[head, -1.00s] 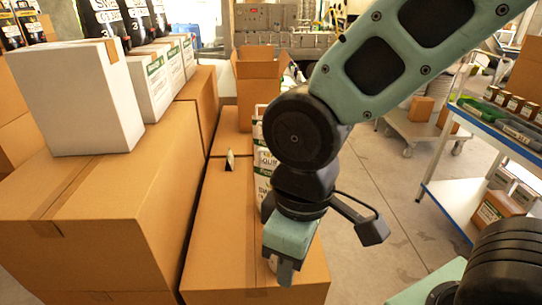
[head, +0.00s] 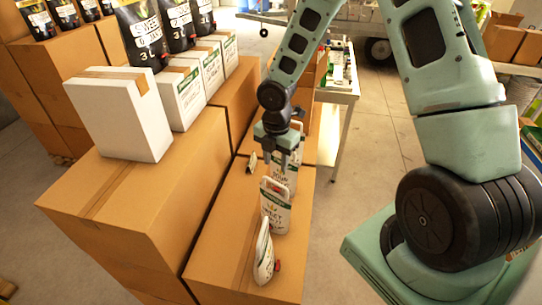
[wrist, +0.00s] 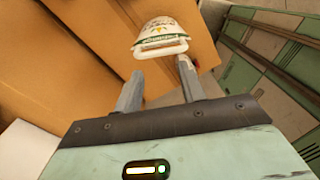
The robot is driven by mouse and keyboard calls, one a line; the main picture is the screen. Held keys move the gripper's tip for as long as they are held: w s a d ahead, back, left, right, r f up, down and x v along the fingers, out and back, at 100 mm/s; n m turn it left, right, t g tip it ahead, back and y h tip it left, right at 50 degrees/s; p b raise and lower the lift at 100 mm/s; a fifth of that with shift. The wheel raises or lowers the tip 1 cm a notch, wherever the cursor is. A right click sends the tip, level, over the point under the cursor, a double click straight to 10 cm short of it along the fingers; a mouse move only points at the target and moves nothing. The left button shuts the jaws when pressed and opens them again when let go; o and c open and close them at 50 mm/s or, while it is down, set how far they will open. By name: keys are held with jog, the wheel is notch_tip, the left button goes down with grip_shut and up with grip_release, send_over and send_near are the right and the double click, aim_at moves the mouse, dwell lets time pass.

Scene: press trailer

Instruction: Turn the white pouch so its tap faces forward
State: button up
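Several white pouches stand in a row on a low brown carton: a near one (head: 264,250), seen edge-on with a red tap low on its right, a middle one (head: 275,207) with its printed face towards me, and a far one (head: 288,176), partly hidden. I cannot tell which one the task means. My gripper (head: 281,163) points down at the far pouch. In the wrist view my gripper (wrist: 158,80) is open, with its fingers apart. A white pouch's top and handle (wrist: 160,36) show just beyond the fingertips. A small red spot shows beside the right finger.
The low carton (head: 215,262) has bare top at its near left. A taller carton stack (head: 130,215) with a white box (head: 120,115) stands on the left. A small dark-faced card (head: 251,162) stands near the pouches. A table (head: 340,95) is behind; open floor lies right.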

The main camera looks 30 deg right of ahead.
aim_at(275, 182)
jog(key=m, duration=0.4)
jog(key=shift+f, duration=0.1)
jog(key=m+b, duration=0.2)
jog(key=shift+f+m, duration=0.3)
jog(key=shift+m+b, duration=0.7)
jog(key=shift+m, duration=0.3)
jog(key=m+b, duration=0.2)
jog(key=m, duration=0.2)
jog(key=m+b, duration=0.1)
jog(key=m, duration=0.2)
jog(key=m+b, duration=0.1)
jog(key=m, duration=0.1)
jog(key=shift+r+m, duration=0.2)
jog(key=shift+m, duration=0.2)
notch_tip(275, 182, down, 10)
jog(key=b, duration=0.7)
jog(key=shift+r+b, duration=0.15)
jog(key=shift+b, duration=0.15)
grip_shut()
